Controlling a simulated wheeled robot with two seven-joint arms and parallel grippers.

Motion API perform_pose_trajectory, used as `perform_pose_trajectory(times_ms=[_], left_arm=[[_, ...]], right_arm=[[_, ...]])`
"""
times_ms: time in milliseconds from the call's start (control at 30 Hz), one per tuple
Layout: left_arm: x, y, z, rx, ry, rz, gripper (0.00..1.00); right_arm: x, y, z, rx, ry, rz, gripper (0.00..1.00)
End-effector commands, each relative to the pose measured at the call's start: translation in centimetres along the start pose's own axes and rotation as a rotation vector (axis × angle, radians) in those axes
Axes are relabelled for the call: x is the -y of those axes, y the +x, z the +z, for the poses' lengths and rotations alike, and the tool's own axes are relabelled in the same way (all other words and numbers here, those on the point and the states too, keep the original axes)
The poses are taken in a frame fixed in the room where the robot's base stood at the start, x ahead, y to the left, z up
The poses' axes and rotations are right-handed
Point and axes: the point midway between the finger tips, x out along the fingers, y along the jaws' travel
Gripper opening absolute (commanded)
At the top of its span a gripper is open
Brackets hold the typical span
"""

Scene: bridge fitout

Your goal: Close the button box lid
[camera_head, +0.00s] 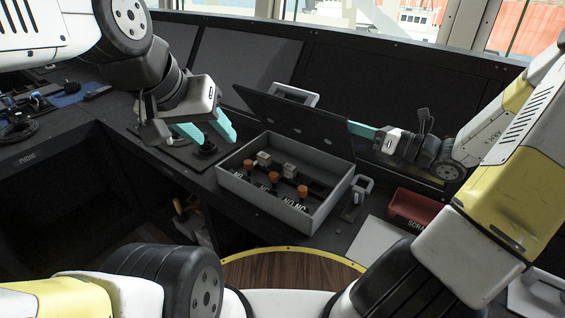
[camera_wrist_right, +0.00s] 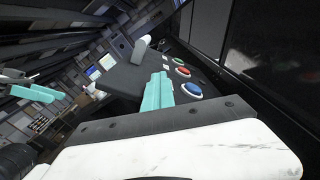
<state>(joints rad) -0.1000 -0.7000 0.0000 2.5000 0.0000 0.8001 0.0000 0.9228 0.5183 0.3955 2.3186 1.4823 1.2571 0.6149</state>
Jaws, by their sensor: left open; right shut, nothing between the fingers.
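The grey button box (camera_head: 310,215) stands on the console in the head view, open at the top. Orange parts and pale blocks show inside. Its dark lid (camera_head: 290,122) is raised and leans back at the far side. In the right wrist view the lid (camera_wrist_right: 125,80) shows red, green and blue buttons. My right gripper (camera_head: 362,130) is shut and empty at the lid's right edge; its teal fingers (camera_wrist_right: 158,92) overlap the lid in the wrist view, and I cannot tell whether they touch. My left gripper (camera_head: 206,129) is open and empty, left of the box.
A black knob (camera_head: 207,147) stands on the console under my left gripper. A red tray (camera_head: 412,206) and a white sheet (camera_head: 374,242) lie right of the box. A pale handle (camera_head: 362,187) sticks out at the box's right side. Dark panels rise behind.

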Motion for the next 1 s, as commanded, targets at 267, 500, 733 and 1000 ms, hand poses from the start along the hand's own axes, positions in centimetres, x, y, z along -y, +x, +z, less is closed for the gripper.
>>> perform_pose_trajectory(times_ms=[267, 500, 733, 1000], left_arm=[[0.0, 0.0, 0.0, 0.0, 0.0, 0.0, 0.48], [0.0, 0.0, 0.0, 0.0, 0.0, 0.0, 0.48], [0.0, 0.0, 0.0, 0.0, 0.0, 0.0, 0.48], [0.0, 0.0, 0.0, 0.0, 0.0, 0.0, 0.48]], right_arm=[[-0.5, 0.0, -0.4, 0.0, 0.0, 0.0, 0.0], [-1.3, 0.0, -1.6, 0.0, 0.004, 0.001, 0.0], [-2.4, 0.0, -3.0, 0.0, 0.001, 0.001, 0.0], [-2.4, 0.0, -3.0, 0.0, 0.0, 0.0, 0.0]])
